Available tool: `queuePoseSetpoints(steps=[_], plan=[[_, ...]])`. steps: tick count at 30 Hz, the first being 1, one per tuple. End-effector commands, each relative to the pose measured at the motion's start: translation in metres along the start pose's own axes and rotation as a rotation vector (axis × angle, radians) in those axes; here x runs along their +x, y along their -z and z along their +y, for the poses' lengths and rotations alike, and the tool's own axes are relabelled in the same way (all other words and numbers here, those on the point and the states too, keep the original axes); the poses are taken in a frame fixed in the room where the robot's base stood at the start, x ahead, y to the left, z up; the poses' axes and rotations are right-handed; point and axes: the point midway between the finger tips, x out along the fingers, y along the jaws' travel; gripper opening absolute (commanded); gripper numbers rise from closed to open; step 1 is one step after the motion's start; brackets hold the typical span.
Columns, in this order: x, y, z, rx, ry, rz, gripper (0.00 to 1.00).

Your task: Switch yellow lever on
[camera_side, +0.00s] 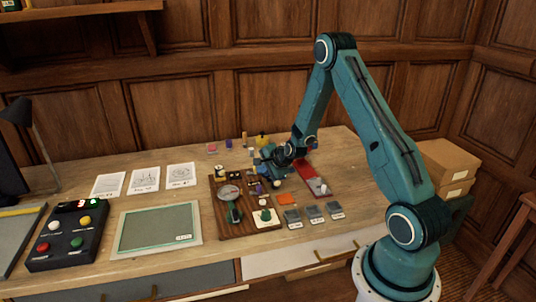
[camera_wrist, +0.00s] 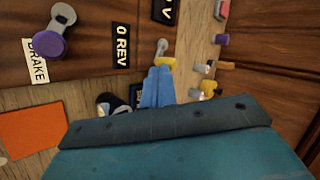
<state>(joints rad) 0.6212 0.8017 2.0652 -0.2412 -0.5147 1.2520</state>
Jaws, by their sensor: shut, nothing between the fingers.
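In the wrist view the yellow lever (camera_wrist: 166,62) has a grey stem and a yellow knob, next to a black label. My gripper (camera_wrist: 159,70) is shut and empty, its blue fingertips right at the yellow knob. Whether they touch it I cannot tell. In the side view my gripper (camera_side: 268,160) is low over the far right part of the wooden lever board (camera_side: 232,212). I cannot make out the yellow lever there. A purple-knobbed lever (camera_wrist: 50,40) with a BRAKE label stands at the upper left of the wrist view.
A red tray (camera_side: 308,177) lies right of the board. Several grey tiles (camera_side: 292,215) and an orange pad (camera_side: 287,200) lie in front. A black button box (camera_side: 68,235) and a green-grey panel (camera_side: 157,229) are at left. Small objects, one yellow (camera_side: 263,140), stand behind.

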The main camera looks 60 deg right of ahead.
Motion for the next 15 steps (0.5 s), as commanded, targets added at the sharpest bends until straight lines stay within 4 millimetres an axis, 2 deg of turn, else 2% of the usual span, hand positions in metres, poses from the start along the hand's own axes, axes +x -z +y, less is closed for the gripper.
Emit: queuePoseSetpoints(steps=[15], plan=[[0.006,0.017,-0.005,-0.191,0.001,-0.205,0.00]])
